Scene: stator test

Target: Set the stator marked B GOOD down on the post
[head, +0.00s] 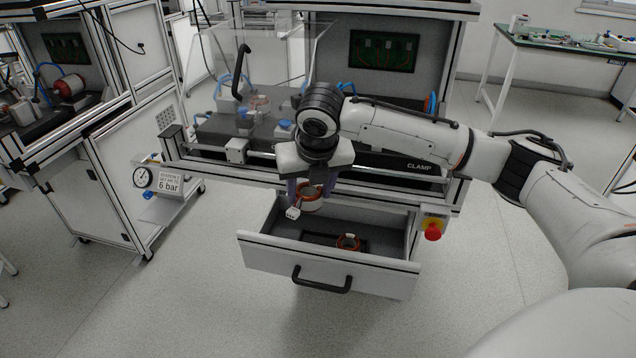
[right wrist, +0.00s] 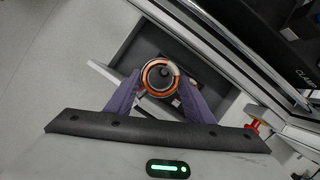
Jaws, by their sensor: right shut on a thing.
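A ring-shaped stator (head: 311,204) with copper-orange windings is held between the purple fingers of my right gripper (head: 310,190), above the open drawer. In the right wrist view the stator (right wrist: 148,84) sits between the two fingertips (right wrist: 160,80), seen along its hollow middle. A white plug (head: 293,212) hangs at its left side. I cannot read any marking on it, so I cannot tell whether it is B GOOD. A second copper-coloured stator (head: 348,241) lies in the drawer. I cannot make out the post clearly. My left gripper is not in view.
The grey drawer (head: 325,257) stands pulled out under the bench, with a black handle. A clear guard (head: 262,60) stands on the bench. A red button (head: 432,232) is right of the drawer.

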